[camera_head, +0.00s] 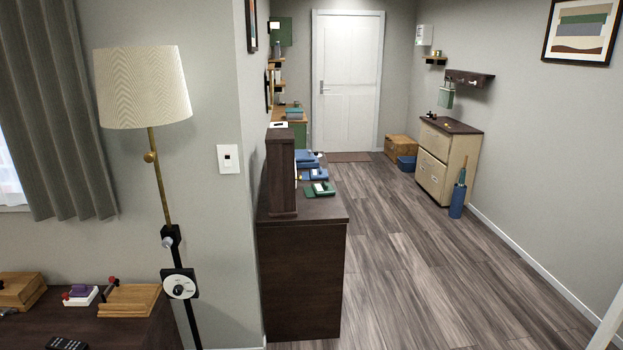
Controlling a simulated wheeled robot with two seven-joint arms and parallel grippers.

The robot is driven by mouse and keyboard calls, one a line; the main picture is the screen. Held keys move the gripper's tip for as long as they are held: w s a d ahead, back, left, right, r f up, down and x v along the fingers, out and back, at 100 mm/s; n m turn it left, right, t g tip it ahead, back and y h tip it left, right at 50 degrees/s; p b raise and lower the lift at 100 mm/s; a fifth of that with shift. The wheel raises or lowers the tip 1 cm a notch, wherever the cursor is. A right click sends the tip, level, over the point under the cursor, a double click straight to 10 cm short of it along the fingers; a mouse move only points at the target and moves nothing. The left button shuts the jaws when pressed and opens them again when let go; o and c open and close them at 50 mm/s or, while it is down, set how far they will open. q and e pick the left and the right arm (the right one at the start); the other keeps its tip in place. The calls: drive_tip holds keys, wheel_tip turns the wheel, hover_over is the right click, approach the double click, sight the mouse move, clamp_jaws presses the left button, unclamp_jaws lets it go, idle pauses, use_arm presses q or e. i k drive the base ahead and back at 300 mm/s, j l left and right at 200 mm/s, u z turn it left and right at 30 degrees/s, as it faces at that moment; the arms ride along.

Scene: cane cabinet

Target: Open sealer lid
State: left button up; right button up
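I cannot tell for sure which thing is the sealer. On the dark table at the lower left, a small white device with a purple top and a red knob (81,295) stands beside a wooden block with a red-tipped black lever (130,299). Another wooden box (20,291) is at the far left edge. These are small, and I cannot make out a lid's state on any of them. Neither of my grippers is in view.
A floor lamp (144,88) stands behind the dark table (105,335), which holds a black remote (67,344). A dark cabinet (303,280) stands mid-view. A beige cabinet (433,165) and blue umbrella stand (457,200) are at right. The wooden floor (430,270) is clear towards the white door (347,80).

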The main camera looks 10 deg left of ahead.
sight(309, 157)
drive_tip(key=i+l+z, duration=0.2)
drive_tip(key=i, duration=0.3)
drive_tip(key=i+j+z, duration=0.2)
drive_tip(key=i, duration=1.65)
drive_tip(key=i+l, duration=0.05)
drive_tip(key=l, duration=0.1)
